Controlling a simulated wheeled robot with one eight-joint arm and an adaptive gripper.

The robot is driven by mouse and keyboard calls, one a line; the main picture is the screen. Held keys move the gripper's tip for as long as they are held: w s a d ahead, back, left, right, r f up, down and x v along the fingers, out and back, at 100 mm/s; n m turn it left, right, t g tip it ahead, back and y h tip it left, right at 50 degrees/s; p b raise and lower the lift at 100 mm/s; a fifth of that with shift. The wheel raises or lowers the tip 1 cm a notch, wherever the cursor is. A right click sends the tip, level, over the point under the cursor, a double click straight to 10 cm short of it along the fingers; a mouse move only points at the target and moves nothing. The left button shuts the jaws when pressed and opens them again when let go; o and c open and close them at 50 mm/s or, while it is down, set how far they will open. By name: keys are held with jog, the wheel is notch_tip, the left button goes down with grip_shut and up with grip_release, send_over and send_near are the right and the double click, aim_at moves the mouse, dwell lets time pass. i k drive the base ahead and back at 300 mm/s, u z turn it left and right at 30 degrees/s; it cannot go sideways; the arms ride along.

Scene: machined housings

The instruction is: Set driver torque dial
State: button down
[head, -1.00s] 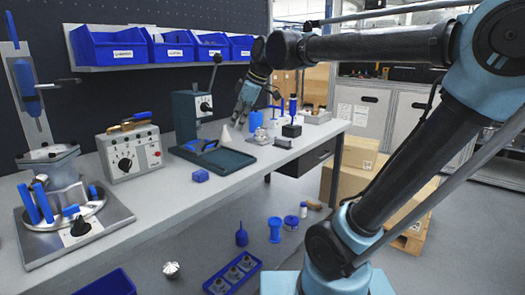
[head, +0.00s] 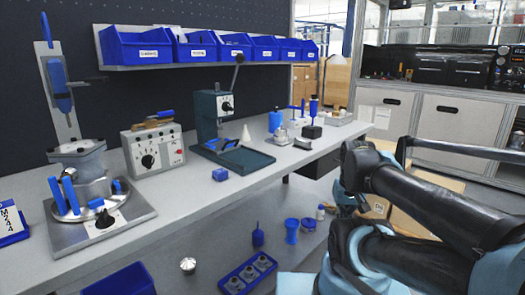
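A grey control box (head: 152,150) stands on the bench at the left of the middle. Its front carries a round black dial (head: 148,161) with marks around it, too small to read, and a red button. A blue and dark driver (head: 59,85) hangs on a grey upright at the far left. My gripper (head: 346,202) is low beyond the bench's front edge, at the end of my folded arm, well right of the dial. Its fingers are dark and unclear.
A round fixture (head: 85,178) with blue handles and a black knob stands left of the box. A green press (head: 215,118) stands right of it. Blue bins (head: 138,44) line the wall shelf.

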aim_at(148, 161)
jog(key=u, duration=1.65)
